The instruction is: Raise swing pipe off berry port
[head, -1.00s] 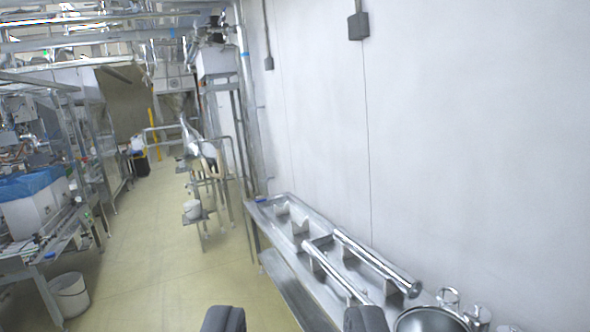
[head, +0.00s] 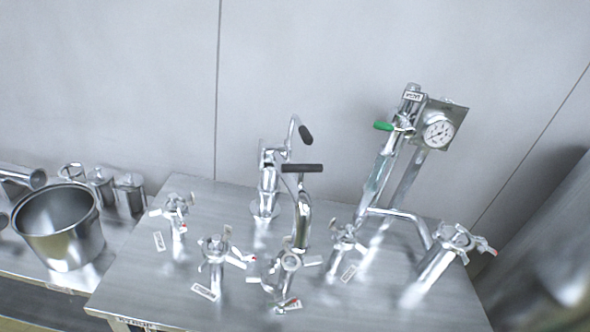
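A steel swing pipe (head: 303,212) with a black crossbar handle (head: 302,168) stands near the middle of a steel table. Its lower end comes down at the front middle port (head: 288,262), which has clamp wings around it; I cannot tell how it is seated. Other short ports with wing clamps stand at the left (head: 178,225), front left (head: 216,258), right of middle (head: 343,240) and far right (head: 437,262). Small labels lie by some ports, too small to read, so I cannot tell which is the berry port. My gripper is out of view.
A steel post (head: 268,185) with a dark-ended lever stands behind the swing pipe. A gauge (head: 438,133) and a green-handled valve (head: 384,126) rise at the right. A steel pot (head: 60,225) sits on the left bench. A large steel vessel (head: 550,250) closes off the right side.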

